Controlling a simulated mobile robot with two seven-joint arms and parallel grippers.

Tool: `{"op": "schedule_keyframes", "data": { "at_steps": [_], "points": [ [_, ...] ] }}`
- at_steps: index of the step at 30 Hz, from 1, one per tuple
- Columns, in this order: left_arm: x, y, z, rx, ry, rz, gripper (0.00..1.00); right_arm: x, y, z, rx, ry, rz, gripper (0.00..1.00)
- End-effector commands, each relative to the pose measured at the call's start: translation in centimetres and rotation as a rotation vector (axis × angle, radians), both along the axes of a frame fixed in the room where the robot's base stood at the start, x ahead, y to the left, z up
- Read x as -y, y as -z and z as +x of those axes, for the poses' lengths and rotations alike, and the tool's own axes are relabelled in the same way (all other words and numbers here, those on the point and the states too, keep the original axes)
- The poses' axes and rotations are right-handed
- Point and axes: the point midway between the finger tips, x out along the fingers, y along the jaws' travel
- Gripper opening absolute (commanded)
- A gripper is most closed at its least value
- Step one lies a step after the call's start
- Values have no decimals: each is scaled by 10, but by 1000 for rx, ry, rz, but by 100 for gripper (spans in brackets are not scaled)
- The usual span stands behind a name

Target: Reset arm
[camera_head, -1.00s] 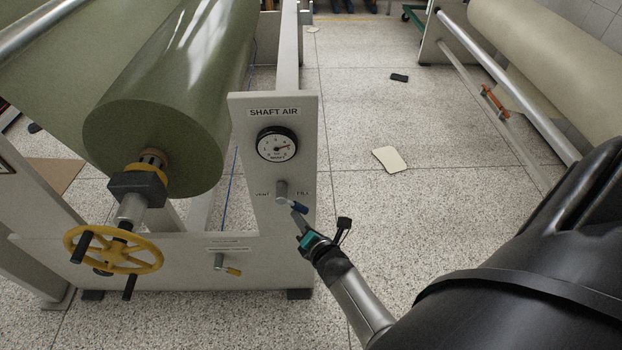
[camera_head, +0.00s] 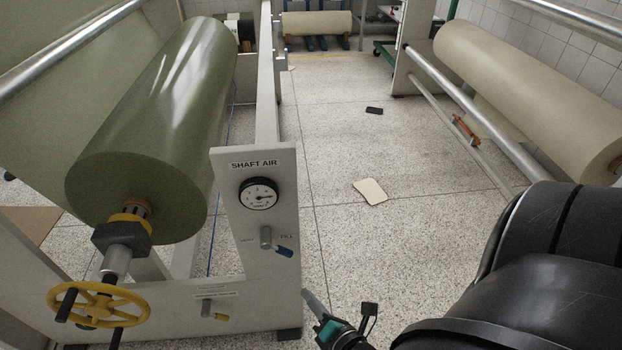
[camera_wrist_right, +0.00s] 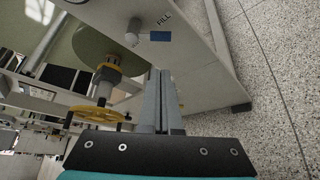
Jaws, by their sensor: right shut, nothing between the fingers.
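My right gripper (camera_head: 318,312) is low in the head view, just right of the grey shaft air panel (camera_head: 232,215). Its fingers are shut and empty, and they stand apart from the panel's blue-tipped valve lever (camera_head: 284,251). In the right wrist view the closed fingers (camera_wrist_right: 160,85) point toward the panel, with the blue lever tip (camera_wrist_right: 160,36) beyond them. The lever points toward the FILL label. The black upper part of my right arm fills the lower right. My left gripper is not in view.
A green roll (camera_head: 155,130) with a yellow handwheel (camera_head: 98,304) is on the left. A smaller yellow-tipped lever (camera_head: 212,310) is low on the frame. A beige roll (camera_head: 530,90) is at right. A pale sheet (camera_head: 370,191) and a dark object (camera_head: 374,110) lie on otherwise open floor.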

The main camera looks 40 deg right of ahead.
Motion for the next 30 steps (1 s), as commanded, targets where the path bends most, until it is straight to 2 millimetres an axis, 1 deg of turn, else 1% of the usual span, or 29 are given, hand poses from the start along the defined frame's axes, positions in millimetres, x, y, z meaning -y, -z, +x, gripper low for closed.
{"op": "schedule_keyframes", "data": {
  "at_steps": [16, 19, 20, 23, 26, 27, 29, 30],
  "points": [
    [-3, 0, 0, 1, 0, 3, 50, 0, 0, 0, 0, 0, 1, 0],
    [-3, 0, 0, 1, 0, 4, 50, -3, 7, -1, -11, 9, 42, 0],
    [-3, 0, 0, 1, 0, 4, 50, -5, 11, -2, -19, 16, 70, 0],
    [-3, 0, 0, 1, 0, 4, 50, -17, 36, -8, -66, 63, 232, 0],
    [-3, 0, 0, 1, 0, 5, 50, -34, 73, -22, -149, 153, 463, 0],
    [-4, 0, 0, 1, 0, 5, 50, -41, 89, -30, -189, 201, 559, 0],
    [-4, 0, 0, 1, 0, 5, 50, -51, 111, -43, -250, 279, 694, 0],
    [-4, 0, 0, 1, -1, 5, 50, -57, 126, -54, -292, 338, 778, 0]
  ]
}}
